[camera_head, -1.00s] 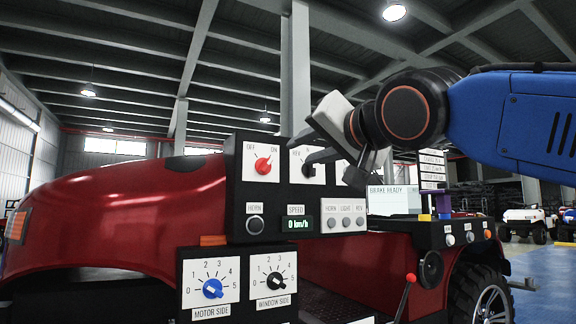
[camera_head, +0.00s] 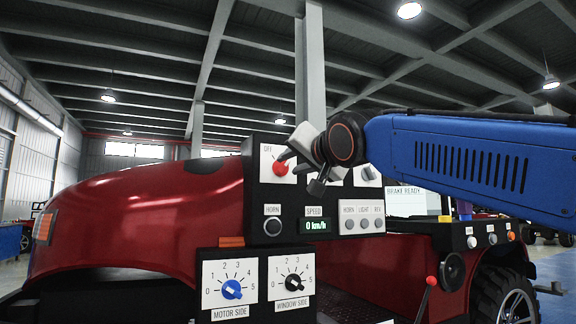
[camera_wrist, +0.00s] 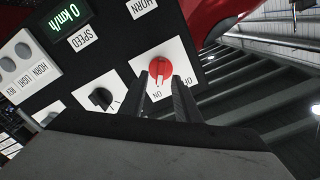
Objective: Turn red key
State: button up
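The red key (camera_head: 281,168) is a round red knob on a white plate marked OFF and ON, at the top left of the black control panel. In the wrist view the red key (camera_wrist: 160,68) lies between and just beyond the fingertips. My gripper (camera_head: 290,160) is in front of the panel at the red key and covers the plate's right part. In the wrist view my gripper (camera_wrist: 160,84) is open, with one dark finger on each side of the key. Whether either finger touches the key cannot be told.
A black knob (camera_wrist: 101,98) is beside the red key. The horn button (camera_head: 272,226), speed display (camera_head: 316,226) and several small buttons are below. Blue (camera_head: 232,289) and black (camera_head: 293,282) selector knobs sit on a lower panel. The red vehicle body (camera_head: 140,225) is at left.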

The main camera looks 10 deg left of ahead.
aim_at(282, 167)
jog(key=shift+x, duration=1.4)
